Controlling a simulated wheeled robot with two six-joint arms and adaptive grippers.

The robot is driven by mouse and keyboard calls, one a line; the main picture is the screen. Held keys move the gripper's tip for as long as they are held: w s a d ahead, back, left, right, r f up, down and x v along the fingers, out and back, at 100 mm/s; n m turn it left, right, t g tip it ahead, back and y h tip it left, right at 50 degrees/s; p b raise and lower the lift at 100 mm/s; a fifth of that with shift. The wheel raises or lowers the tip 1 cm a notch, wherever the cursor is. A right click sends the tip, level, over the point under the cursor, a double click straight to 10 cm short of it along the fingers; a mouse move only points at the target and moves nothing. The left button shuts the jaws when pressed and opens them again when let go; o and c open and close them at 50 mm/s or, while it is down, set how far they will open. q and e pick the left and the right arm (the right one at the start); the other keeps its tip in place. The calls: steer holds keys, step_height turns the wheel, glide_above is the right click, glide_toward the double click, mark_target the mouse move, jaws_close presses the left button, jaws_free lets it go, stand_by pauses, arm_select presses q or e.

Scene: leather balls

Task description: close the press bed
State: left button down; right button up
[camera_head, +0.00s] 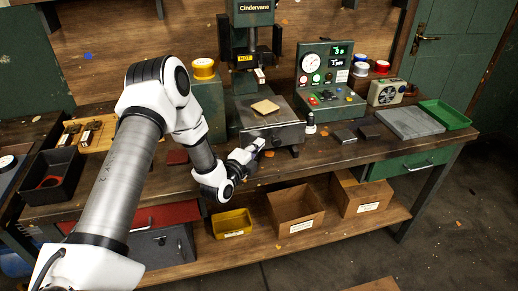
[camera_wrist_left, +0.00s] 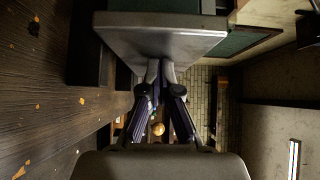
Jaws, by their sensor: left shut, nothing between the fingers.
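The press bed (camera_head: 285,108) is a grey metal slab at the front of the green Cindervane press (camera_head: 252,20). My right gripper is not in view.
A green control box (camera_head: 325,75) with a gauge stands right of the press. A small dark-and-white bottle (camera_head: 310,124) stands near the bed's right side. A grey slab (camera_head: 408,122) and green tray (camera_head: 444,114) lie farther right. Cardboard boxes (camera_head: 295,218) sit on the lower shelf.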

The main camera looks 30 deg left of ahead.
mark_target(248, 123)
arm_select(q)
steer(key=w+a, duration=0.2)
steer(key=a, duration=0.1)
steer(key=w+a+b, duration=0.1)
steer(key=w+a, duration=0.5)
steer(key=shift+w+a+f+b, duration=0.1)
steer(key=shift+w+a+b, duration=0.05)
steer(key=shift+a+b, duration=0.25)
